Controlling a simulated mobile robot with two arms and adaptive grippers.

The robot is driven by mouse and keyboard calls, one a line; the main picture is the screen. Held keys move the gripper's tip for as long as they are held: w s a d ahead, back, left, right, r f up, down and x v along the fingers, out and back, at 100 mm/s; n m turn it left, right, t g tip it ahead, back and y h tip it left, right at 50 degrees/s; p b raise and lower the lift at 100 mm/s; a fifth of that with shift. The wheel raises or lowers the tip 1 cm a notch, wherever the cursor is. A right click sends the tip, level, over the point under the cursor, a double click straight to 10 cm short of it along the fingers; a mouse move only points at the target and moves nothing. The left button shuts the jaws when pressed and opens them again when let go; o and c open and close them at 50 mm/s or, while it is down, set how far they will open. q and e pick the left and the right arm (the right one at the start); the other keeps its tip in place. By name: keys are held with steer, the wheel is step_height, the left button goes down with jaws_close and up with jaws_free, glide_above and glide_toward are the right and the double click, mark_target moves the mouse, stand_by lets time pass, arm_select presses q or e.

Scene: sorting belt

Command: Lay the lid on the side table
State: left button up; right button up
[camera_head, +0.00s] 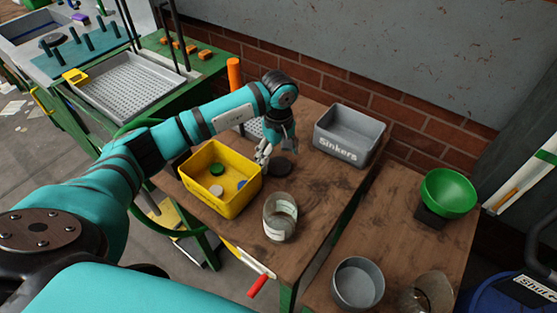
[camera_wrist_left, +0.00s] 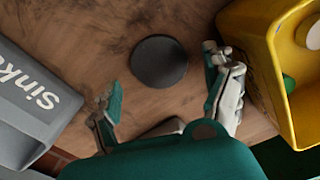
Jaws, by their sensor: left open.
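A dark grey round disc, which looks like the lid (camera_head: 283,167), lies flat on the wooden table (camera_head: 318,193) between the yellow bin and the grey bin. It also shows in the left wrist view (camera_wrist_left: 159,61), just beyond my fingertips. My left gripper (camera_head: 272,151) is above the table beside the lid. In the left wrist view its fingers (camera_wrist_left: 168,95) are spread wide with nothing between them. A second wooden table at the right, seemingly the side table (camera_head: 398,212), has bare wood in its middle. My right gripper is not in view.
A yellow bin (camera_head: 213,203) holding several round pieces stands left of the lid. A grey bin marked "Sinkers" (camera_head: 345,147) stands at the back right. A glass jar (camera_head: 280,225) is in front. On the right table are a green bowl (camera_head: 449,190) and a grey pot (camera_head: 357,290).

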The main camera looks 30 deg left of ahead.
mark_target(278, 164)
arm_select(q)
step_height(278, 164, up, 10)
steer(key=b, duration=0.1)
steer(key=shift+b, duration=0.35)
